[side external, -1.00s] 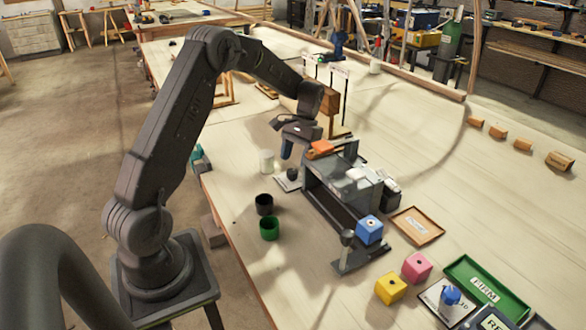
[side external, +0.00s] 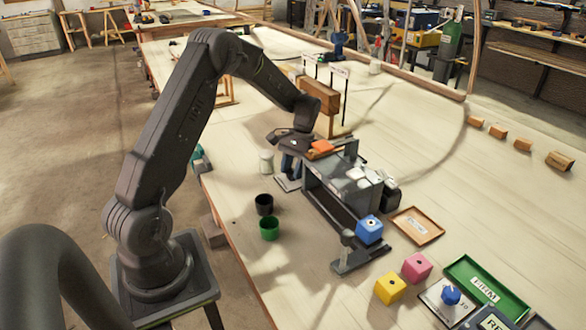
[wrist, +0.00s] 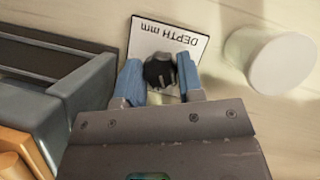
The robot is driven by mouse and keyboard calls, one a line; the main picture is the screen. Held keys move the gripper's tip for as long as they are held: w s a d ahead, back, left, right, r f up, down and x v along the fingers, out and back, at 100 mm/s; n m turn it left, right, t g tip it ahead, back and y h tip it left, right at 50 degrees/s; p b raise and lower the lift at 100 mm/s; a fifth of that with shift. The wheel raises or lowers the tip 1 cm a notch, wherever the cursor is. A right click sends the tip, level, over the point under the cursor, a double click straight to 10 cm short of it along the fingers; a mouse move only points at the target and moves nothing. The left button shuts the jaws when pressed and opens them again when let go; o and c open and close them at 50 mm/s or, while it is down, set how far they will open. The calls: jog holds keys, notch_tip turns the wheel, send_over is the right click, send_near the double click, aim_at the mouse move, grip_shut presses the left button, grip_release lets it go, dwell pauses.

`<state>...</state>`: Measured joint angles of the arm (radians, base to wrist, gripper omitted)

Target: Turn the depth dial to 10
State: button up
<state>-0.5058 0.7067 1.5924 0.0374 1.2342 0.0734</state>
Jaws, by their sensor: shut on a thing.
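The depth dial is a dark round knob (wrist: 160,72) on a white plate (wrist: 167,42) lettered "DEPTH mm", seen upside down in the wrist view. My gripper (wrist: 161,80) has its two blue fingers on either side of the knob, shut on it. In the side view my gripper (side external: 291,164) is low over the plate (side external: 287,184), beside the grey machine, and hides the knob. The pointer and number marks on the plate are not readable, so the dial's setting cannot be told.
A white cup (wrist: 283,62) is on the other side of the plate. Black (side external: 264,204) and green (side external: 269,228) cups stand nearer the table edge.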

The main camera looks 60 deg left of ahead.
jog(key=shift+c, duration=1.2)
jog(key=n+h, duration=0.1)
jog(key=n, duration=0.3)
jog(key=shift+a+t, duration=0.1)
jog(key=shift+t, duration=0.3)
jog(key=o, duration=0.9)
jog(key=shift+r, duration=0.1)
jog(key=v, duration=1.3)
jog(key=shift+a+r, duration=0.25)
jog(key=shift+a, duration=0.05)
